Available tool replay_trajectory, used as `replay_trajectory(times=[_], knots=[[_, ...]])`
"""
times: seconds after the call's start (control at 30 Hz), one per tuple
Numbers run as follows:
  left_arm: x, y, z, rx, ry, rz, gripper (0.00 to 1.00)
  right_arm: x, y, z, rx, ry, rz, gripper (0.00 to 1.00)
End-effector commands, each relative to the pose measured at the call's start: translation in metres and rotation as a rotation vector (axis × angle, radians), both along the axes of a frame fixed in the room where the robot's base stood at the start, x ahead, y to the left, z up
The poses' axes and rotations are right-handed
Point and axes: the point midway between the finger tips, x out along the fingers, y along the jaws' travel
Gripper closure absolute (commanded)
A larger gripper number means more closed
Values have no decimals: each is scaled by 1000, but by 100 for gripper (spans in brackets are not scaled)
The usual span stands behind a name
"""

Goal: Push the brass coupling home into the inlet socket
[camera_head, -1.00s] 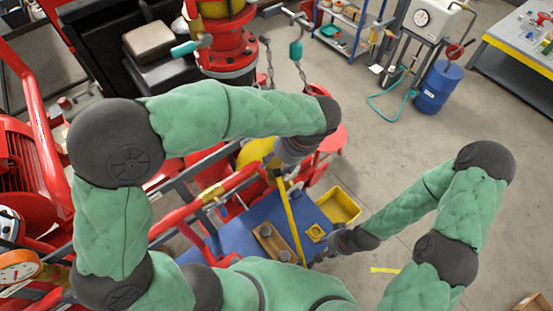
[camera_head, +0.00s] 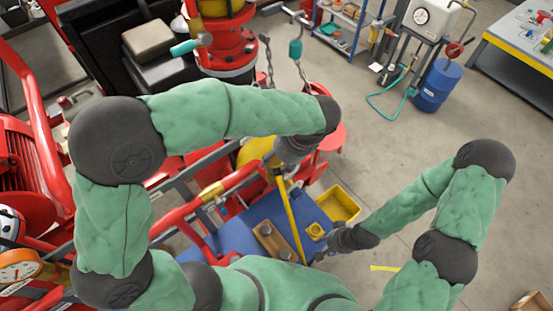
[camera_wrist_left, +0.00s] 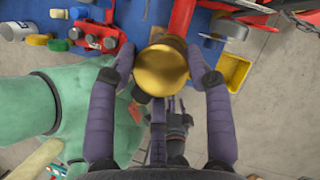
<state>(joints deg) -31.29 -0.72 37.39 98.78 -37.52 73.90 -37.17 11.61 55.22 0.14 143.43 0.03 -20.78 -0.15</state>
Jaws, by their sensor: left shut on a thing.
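My left gripper (camera_head: 279,166) reaches over the skid in the head view. In the left wrist view its two purple fingers (camera_wrist_left: 160,75) are shut on the brass coupling (camera_wrist_left: 161,68), one on each side, and its round golden end faces the camera. In the head view the coupling is mostly hidden by the gripper and wrist. The inlet socket cannot be made out in either view, so I cannot tell how the coupling sits to it. My right gripper (camera_head: 320,256) is low beside the blue surface; its fingers are too small to read.
A blue work surface (camera_head: 240,232) holds a wooden block with holes (camera_head: 272,240) and a yellow tray (camera_head: 340,204). A yellow bar (camera_head: 291,220) crosses it. Red pipes (camera_head: 178,215) and frame parts crowd the left. Open floor (camera_head: 400,140) lies to the right.

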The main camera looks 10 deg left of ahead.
Motion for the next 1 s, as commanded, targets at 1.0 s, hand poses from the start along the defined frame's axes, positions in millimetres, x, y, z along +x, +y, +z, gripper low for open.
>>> replay_trajectory(times=[1.0], knots=[[0, 0, -7, -9, -5, 0, 88, 0, 0, -3, 0, 0, 0, 60]])
